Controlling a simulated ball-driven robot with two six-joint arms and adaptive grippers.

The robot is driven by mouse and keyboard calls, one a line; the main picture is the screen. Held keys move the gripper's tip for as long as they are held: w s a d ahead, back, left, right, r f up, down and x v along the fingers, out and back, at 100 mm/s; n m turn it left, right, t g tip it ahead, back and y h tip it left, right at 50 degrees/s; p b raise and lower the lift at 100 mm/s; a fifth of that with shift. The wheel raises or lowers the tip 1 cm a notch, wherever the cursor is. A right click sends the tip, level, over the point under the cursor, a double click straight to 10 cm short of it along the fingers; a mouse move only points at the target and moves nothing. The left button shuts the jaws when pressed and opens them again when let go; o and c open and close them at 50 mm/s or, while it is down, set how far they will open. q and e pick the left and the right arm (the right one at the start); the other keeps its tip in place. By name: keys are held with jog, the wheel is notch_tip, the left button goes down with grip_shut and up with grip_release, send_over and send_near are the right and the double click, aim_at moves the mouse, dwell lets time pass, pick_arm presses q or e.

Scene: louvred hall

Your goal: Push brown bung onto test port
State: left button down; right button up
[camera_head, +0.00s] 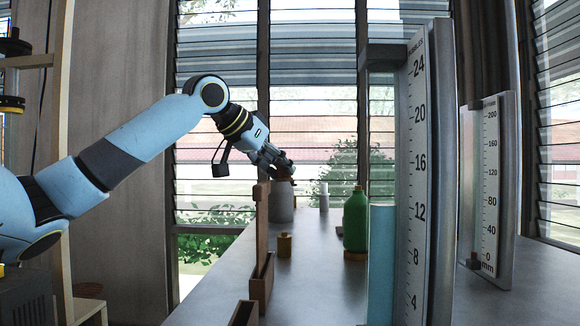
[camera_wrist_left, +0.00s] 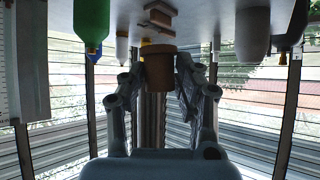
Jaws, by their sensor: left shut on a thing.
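My left gripper (camera_head: 278,163) comes in from the left in the head view and points down to the right over the table. In the left wrist view, which shows the table at the top, its fingers (camera_wrist_left: 159,84) are shut on the brown bung (camera_wrist_left: 159,68). In the head view a little of the brown bung (camera_head: 284,178) shows under the fingertips, in line with the top of a grey cylinder (camera_head: 281,205). I cannot tell whether they touch. I cannot make out which thing is the test port. My right gripper is not in view.
A green bottle (camera_head: 355,222) and a small brass-coloured pot (camera_head: 284,245) stand on the table (camera_head: 310,285). Brown upright pieces (camera_head: 262,225) line its left side. A tall scale (camera_head: 418,170) and a smaller millimetre scale (camera_head: 490,190) stand at the right. The table's middle front is clear.

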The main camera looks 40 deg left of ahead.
pick_arm(q)
notch_tip(320, 180, down, 2)
jog(key=shift+f+b, duration=0.2)
jog(key=shift+b, duration=0.95)
notch_tip(320, 180, down, 4)
jog(key=b, duration=0.4)
jog(key=shift+w+f, duration=0.1)
jog(key=shift+f, duration=0.15)
jog(key=shift+f+b, duration=0.35)
jog(key=shift+f, duration=0.4)
jog(key=shift+s+d+f+m+y, duration=0.1)
jog(key=shift+s+f+m+y, duration=0.15)
jog(key=shift+f+m+y, duration=0.1)
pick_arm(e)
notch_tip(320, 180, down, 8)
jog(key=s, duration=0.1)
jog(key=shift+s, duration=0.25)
pick_arm(q)
jog(key=shift+r, duration=0.1)
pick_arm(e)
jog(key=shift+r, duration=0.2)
pick_arm(q)
jog(key=shift+w+r+p, duration=0.1)
jog(key=shift+r+p, duration=0.15)
jog(key=shift+p, duration=0.2)
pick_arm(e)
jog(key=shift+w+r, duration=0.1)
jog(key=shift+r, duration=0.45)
